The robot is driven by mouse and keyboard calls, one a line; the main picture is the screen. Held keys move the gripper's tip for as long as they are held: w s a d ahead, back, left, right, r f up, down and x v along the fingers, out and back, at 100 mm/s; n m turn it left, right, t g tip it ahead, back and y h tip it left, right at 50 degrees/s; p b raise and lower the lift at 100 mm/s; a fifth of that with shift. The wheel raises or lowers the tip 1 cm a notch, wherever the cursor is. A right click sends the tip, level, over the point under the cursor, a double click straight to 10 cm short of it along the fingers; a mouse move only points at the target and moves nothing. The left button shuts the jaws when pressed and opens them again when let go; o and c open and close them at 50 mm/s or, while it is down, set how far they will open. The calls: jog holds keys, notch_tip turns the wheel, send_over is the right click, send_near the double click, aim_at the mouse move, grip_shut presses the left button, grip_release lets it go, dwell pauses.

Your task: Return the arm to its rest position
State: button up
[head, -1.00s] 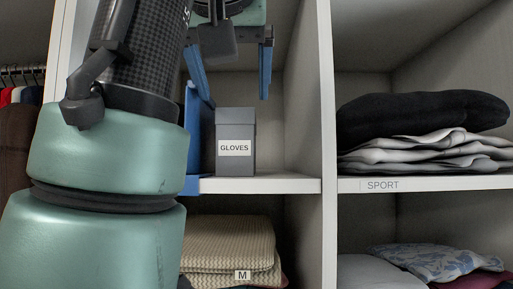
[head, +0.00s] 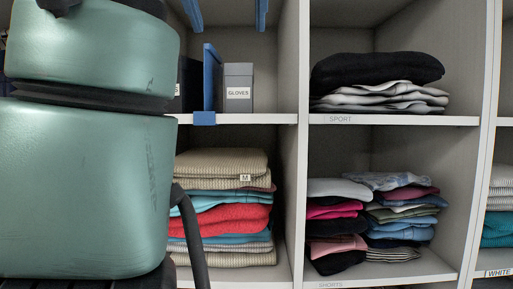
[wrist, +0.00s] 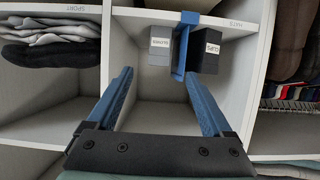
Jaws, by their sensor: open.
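My gripper (head: 228,27) is open and empty. In the head view its two blue fingers hang down from the top edge, above the grey GLOVES box (head: 238,75). Its body is cut off by the frame. In the wrist view my gripper (wrist: 158,73) has its fingers spread wide, with nothing between them. That view is upside down. The GLOVES box (wrist: 160,48), a blue upright divider (wrist: 180,52) and a black labelled box (wrist: 206,55) stand on the shelf beyond the fingers. My green arm fills the left of the head view.
White cubby walls surround the boxes. Right of them, a black and a grey-white folded pile (head: 378,78) lies on the SPORT shelf. Folded clothes (head: 232,215) fill the cubby below, and another stack (head: 370,215) sits at its right. Hanging clothes (wrist: 293,50) show in the wrist view.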

jog(key=w+d+f+t+h+b, duration=0.1)
jog(key=w+f+t+b, duration=0.15)
jog(key=f, duration=0.25)
jog(key=w+d+f+m+t+b, duration=0.1)
jog(key=f+b, duration=0.2)
jog(key=f, duration=0.2)
jog(key=w+d+f+t+h+b, duration=0.1)
jog(key=f+t+b, duration=0.15)
jog(key=f, duration=0.25)
jog(key=s+f+n+t+y+b, duration=0.1)
jog(key=s+f+t+b, duration=0.6)
jog(key=s+f, duration=0.7)
jog(key=s+y+b, duration=0.1)
jog(key=s+b, duration=0.1)
jog(key=s, duration=0.1)
jog(key=shift+s+d+t, duration=0.3)
jog(key=shift+s, duration=0.1)
